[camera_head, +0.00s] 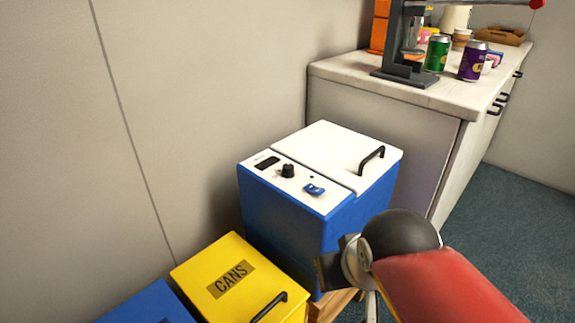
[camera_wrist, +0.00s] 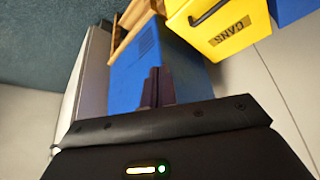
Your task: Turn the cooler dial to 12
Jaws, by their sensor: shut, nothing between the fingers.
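The blue cooler (camera_head: 290,225) with a white top stands left of the counter. Its black dial (camera_head: 288,171) sits on the white front panel, beside a small dark display (camera_head: 267,163) whose reading is too small to tell. My gripper (camera_wrist: 155,80) shows in the wrist view as two dark fingers close together, with nothing between them. They appear in front of the cooler's blue side (camera_wrist: 140,72). In the head view my red arm and black wrist are low at the right, below and right of the dial and apart from it. The dial is not visible in the wrist view.
A blue latch (camera_head: 314,189) and a black lid handle (camera_head: 371,159) are on the cooler's top. A yellow CANS bin (camera_head: 221,270) and a blue bin (camera_head: 150,303) stand at front left. The counter (camera_head: 375,88) holds a press and cans. Space above the dial is clear.

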